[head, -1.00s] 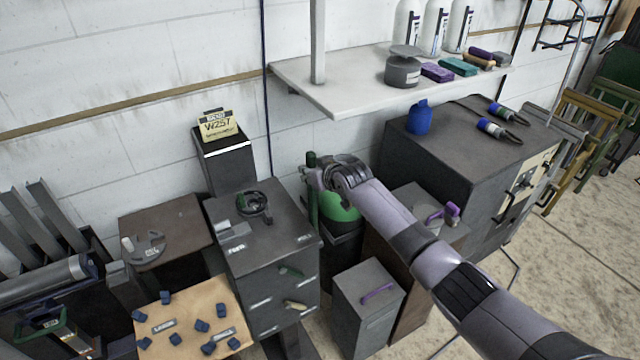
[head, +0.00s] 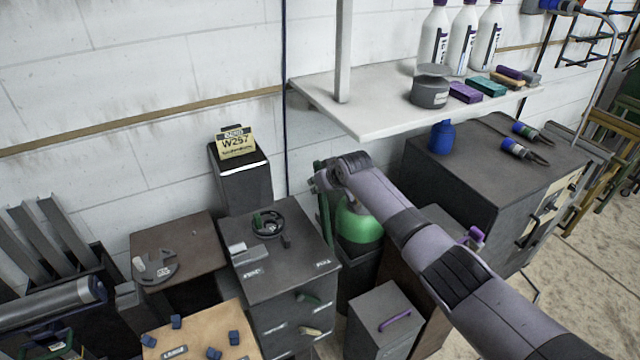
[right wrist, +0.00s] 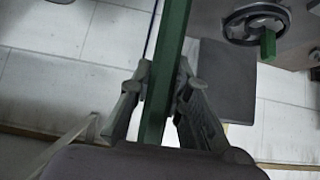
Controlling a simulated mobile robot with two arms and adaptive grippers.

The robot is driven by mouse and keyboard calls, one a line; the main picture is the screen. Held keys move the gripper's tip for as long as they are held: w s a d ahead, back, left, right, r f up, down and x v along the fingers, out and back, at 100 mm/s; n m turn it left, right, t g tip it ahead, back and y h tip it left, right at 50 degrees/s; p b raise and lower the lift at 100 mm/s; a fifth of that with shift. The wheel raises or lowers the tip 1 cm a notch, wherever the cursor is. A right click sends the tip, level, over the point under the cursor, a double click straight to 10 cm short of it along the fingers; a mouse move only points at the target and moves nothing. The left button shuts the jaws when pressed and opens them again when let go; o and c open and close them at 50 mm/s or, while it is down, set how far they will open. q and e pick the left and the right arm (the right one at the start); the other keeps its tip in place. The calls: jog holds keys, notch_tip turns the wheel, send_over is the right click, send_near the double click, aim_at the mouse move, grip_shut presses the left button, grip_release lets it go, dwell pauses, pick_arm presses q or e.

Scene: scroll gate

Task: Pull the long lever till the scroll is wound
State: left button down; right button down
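I cannot make out a scroll for certain. My left gripper is not in view.
A dark cabinet (head: 282,265) with a round wheel (head: 268,224) on top stands left of the lever. A green tank (head: 358,226) is close on its right. A white shelf (head: 370,115) with bottles overhangs behind. A yellow W257 card (head: 236,143) stands on a dark box.

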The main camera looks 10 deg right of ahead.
jog(key=c, duration=1.8)
grip_release()
jog(key=shift+c, duration=0.2)
jog(key=o, duration=0.4)
jog(key=shift+w+f, duration=0.1)
jog(key=shift+w, duration=0.1)
jog(key=shift+c, duration=0.2)
jog(key=shift+s, duration=0.15)
jog(key=v, duration=1.2)
jog(key=shift+a, duration=0.1)
